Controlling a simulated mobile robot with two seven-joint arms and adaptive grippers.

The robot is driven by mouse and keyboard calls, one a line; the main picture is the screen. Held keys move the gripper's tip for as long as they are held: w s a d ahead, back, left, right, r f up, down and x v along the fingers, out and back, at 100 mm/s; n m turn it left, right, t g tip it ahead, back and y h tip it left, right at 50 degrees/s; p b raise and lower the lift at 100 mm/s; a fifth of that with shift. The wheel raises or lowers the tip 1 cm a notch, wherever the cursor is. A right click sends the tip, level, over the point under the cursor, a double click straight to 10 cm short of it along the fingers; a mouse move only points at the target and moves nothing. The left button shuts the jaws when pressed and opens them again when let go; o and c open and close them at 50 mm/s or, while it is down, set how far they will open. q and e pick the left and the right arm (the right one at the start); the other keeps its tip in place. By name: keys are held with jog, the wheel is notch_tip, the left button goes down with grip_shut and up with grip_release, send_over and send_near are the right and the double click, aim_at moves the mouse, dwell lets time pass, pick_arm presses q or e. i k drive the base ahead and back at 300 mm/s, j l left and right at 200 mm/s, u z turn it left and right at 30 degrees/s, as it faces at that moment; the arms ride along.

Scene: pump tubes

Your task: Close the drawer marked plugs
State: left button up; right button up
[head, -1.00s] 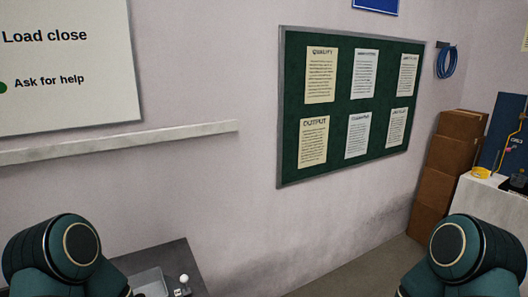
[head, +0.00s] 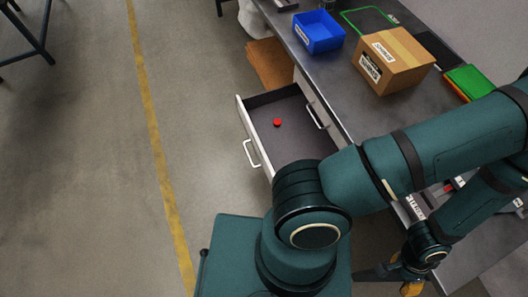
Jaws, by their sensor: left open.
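An open drawer (head: 262,158) with a white front juts out from the workbench, left of centre in the head view. Its white handle (head: 249,154) faces left, toward the floor. A small red round piece (head: 277,122) lies on the drawer's grey bottom. I cannot read a plugs marking on its front. My arm covers the drawer's near end. My left gripper (head: 396,281) is at the lower right, below my arm, partly hidden and cut by the frame edge. It is open and well apart from the drawer. My right gripper is not in view.
On the workbench (head: 345,103) stand a blue bin (head: 319,32), a cardboard box (head: 395,60) and a green tray (head: 465,82). A brown carton (head: 270,62) is beyond the drawer. The floor to the left is clear.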

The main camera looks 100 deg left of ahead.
aim_at(298, 137)
jog(key=k+l+u, duration=0.1)
jog(key=u, duration=0.2)
jog(key=k+u, duration=0.25)
jog(key=u, duration=2.4)
